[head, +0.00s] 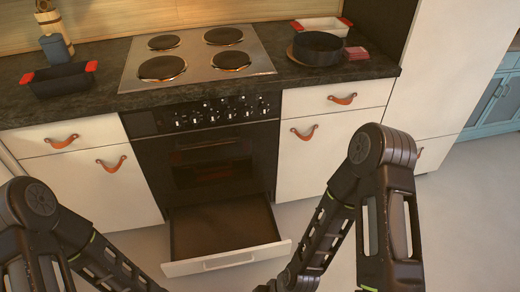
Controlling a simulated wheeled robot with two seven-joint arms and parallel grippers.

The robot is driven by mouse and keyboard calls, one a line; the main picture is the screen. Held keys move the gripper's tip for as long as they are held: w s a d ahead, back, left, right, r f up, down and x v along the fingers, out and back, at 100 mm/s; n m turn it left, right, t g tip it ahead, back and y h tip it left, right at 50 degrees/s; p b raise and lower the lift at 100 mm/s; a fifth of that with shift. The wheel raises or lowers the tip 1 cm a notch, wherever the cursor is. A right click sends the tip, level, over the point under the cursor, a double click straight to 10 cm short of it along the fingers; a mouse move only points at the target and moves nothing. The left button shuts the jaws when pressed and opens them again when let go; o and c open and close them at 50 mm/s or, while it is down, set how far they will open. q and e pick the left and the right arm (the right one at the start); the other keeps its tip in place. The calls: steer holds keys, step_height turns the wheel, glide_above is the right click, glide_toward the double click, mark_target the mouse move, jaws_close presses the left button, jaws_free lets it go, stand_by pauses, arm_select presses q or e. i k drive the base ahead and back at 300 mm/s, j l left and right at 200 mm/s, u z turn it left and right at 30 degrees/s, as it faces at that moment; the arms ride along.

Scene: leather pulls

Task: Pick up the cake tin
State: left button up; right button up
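A round, dark cake tin (318,47) sits upright on the dark countertop to the right of the stove, on what looks like a thin brown round board. It is open at the top and looks empty. Nothing of mine touches it. Both my arms show in the lower part of the head view, with their ends running off the bottom edge. Neither gripper is in view, so their fingers are hidden. The arms are low, in front of the cabinets and well below the counter.
A white dish (322,26) with red handles stands behind the tin, and folded red cloths (356,55) lie beside it. A black dish (62,79) and blue canister (55,49) stand left of the stove (198,54). The drawer (222,232) under the oven is pulled open.

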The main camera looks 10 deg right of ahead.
mark_target(310, 48)
steer(key=z, duration=1.4)
steer(key=i+z, duration=0.3)
steer(key=i+j, duration=0.15)
steer(key=i, duration=0.6)
